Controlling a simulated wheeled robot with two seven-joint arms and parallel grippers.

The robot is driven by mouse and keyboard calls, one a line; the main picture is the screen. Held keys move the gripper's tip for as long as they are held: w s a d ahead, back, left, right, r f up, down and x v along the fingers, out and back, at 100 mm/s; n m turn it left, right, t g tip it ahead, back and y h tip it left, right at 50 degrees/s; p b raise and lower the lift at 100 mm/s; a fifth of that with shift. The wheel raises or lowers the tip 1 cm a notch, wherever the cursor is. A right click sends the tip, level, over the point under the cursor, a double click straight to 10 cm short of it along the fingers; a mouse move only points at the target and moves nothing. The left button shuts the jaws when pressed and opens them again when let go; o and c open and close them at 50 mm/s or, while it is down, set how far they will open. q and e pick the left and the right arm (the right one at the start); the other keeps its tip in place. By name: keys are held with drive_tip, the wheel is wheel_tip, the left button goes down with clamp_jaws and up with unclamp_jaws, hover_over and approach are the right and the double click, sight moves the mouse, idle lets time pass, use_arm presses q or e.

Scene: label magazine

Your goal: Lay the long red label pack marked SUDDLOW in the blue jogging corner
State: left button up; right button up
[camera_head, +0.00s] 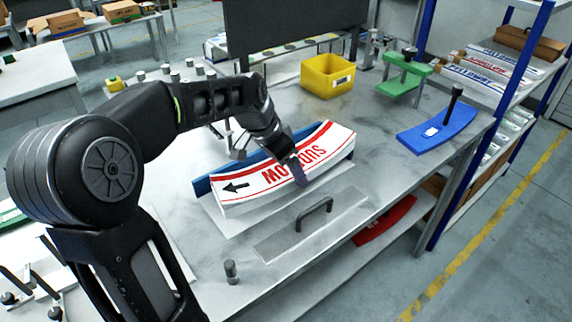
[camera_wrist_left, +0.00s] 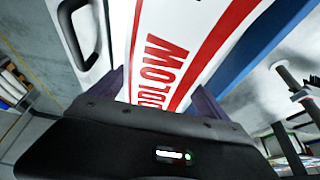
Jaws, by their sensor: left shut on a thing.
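The long curved label pack (camera_head: 325,145) is white with red stripes, a black arrow and red lettering that reads upside down in the head view, ending in "DLOW". A blue wall (camera_head: 203,187) shows along its far side, and the pack covers most of it. The blue wall also shows in the left wrist view (camera_wrist_left: 262,42), beside the pack (camera_wrist_left: 165,65). My left gripper (camera_head: 290,163) is shut across the middle of the pack, one finger on its near side. I cannot tell whether the pack rests on the surface below. My right gripper is not in view.
A plate with a dark handle (camera_head: 314,215) lies in front of the pack. A yellow bin (camera_head: 328,77), a green stand (camera_head: 404,77) and a curved blue block with a black post (camera_head: 437,134) stand farther back. A small grey peg (camera_head: 231,271) is near the front.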

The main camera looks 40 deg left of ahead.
use_arm(q)
drive_tip(key=shift+r, duration=0.1)
drive_tip(key=o, duration=1.9)
drive_tip(key=shift+r+p, duration=0.6)
drive_tip(key=shift+r, duration=0.2)
drive_tip(key=b+v, duration=0.1)
drive_tip(key=v, duration=1)
drive_tip(key=shift+s+a+r, duration=0.15)
drive_tip(key=shift+s+r, duration=0.05)
drive_tip(key=shift+s, duration=0.05)
